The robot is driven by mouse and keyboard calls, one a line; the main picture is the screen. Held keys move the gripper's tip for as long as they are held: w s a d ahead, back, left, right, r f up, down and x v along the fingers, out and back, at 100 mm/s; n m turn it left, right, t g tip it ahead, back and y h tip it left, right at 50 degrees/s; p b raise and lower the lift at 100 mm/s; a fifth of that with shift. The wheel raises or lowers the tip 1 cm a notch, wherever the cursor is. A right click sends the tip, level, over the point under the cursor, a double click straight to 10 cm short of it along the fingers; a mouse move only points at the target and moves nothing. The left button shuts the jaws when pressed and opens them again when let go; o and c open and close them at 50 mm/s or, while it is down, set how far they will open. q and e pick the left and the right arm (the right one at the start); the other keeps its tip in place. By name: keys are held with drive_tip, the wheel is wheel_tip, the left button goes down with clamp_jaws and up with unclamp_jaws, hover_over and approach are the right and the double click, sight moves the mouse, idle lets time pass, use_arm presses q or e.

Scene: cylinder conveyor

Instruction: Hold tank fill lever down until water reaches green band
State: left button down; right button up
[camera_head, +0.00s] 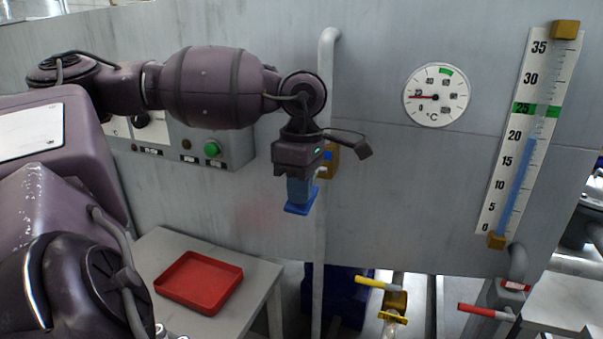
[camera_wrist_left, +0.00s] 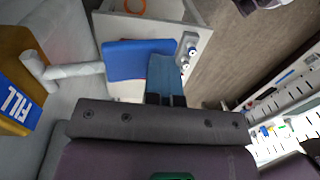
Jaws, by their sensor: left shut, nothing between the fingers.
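The fill lever ends in a blue paddle (camera_wrist_left: 128,62); its pale rod runs to a brass valve block (camera_wrist_left: 12,105) marked FILL in the left wrist view. My left gripper (camera_head: 299,190) is shut and empty, pointing down with its fingertips over the blue paddle (camera_head: 297,210). It appears to touch the paddle, though the exact contact is hard to see. The tall level gauge (camera_head: 497,190) has a light blue water column (camera_head: 521,178) reaching about 20. The green band (camera_head: 538,110) lies at 25, a little above the water. My right gripper is not in view.
A yellow-handled valve (camera_head: 377,283) and a red-handled valve (camera_head: 485,311) sit low at right. A red tray (camera_head: 200,281) lies on a grey table at lower left. A control box (camera_head: 205,150) and round temperature dial (camera_head: 436,95) are on the grey wall.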

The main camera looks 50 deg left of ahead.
use_arm(q)
drive_tip(key=r, duration=0.1)
drive_tip(key=r+p, duration=0.1)
drive_tip(key=r, duration=0.1)
drive_tip(key=shift+s+d+r, duration=0.1)
drive_tip(key=shift+s, duration=0.2)
wheel_tip(320, 180, up, 10)
drive_tip(key=s+d+p, duration=0.1)
drive_tip(key=s, duration=0.2)
drive_tip(key=shift+d, duration=0.35)
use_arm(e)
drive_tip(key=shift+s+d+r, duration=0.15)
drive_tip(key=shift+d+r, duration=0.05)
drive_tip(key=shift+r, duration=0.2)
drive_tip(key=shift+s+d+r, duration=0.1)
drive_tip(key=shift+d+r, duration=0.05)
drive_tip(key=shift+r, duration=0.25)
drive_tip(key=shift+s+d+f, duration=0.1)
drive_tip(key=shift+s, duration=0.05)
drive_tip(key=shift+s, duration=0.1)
